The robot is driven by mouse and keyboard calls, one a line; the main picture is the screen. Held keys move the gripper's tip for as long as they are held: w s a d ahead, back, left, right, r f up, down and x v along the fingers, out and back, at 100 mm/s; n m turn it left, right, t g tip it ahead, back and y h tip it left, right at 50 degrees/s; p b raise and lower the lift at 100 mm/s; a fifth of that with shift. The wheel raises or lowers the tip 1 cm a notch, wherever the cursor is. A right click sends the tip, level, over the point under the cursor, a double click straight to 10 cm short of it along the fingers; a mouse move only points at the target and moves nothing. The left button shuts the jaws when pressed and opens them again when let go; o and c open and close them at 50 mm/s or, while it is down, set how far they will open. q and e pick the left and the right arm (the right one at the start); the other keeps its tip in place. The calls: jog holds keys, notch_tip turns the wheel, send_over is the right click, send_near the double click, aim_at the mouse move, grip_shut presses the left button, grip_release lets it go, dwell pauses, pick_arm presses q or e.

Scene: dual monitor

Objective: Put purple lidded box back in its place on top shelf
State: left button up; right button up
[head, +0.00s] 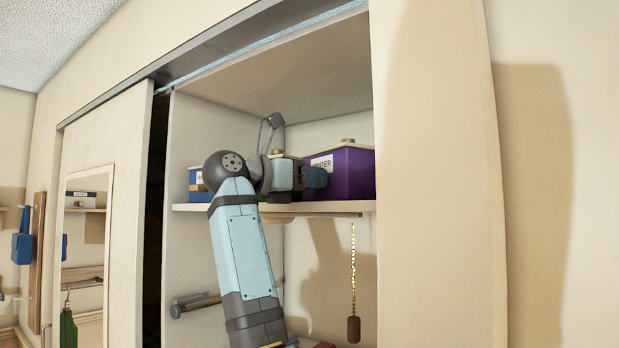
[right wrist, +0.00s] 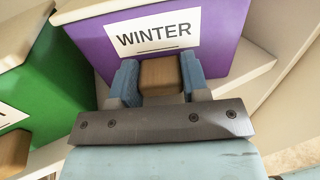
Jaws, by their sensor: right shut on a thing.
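The purple lidded box (head: 352,172) stands at the right end of the top shelf (head: 340,206), with a pale lid and a white label. In the right wrist view the purple box (right wrist: 210,60) shows its label reading WINTER. My right gripper (head: 308,177) reaches in from the left at the box's front. In the right wrist view my right gripper (right wrist: 160,78) is shut on the brown block-like handle (right wrist: 160,76) on the box's front face. The box's underside and its contact with the shelf are partly hidden. My left gripper is in neither view.
A green box (right wrist: 55,110) with a brown handle stands left of the purple one. A blue box (head: 195,180) is farther left on the shelf. A beaded pull chain (head: 352,280) hangs below the shelf. The closet's right wall (head: 440,180) is close beside the purple box.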

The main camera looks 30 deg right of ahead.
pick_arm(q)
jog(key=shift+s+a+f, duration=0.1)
pick_arm(e)
jog(key=shift+s, duration=0.1)
jog(key=o, duration=0.7)
jog(key=shift+f, duration=0.1)
jog(key=shift+c, duration=0.2)
jog(key=o, duration=0.5)
jog(key=shift+a, duration=0.1)
jog(key=shift+c, duration=0.2)
jog(key=shift+r, duration=0.2)
jog(key=shift+a+f, duration=0.1)
jog(key=shift+a, duration=0.15)
pick_arm(q)
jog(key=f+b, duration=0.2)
jog(key=b, duration=0.1)
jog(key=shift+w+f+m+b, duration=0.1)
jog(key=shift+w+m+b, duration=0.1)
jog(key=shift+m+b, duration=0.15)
pick_arm(e)
jog(key=a, duration=1.1)
jog(key=shift+a, duration=0.2)
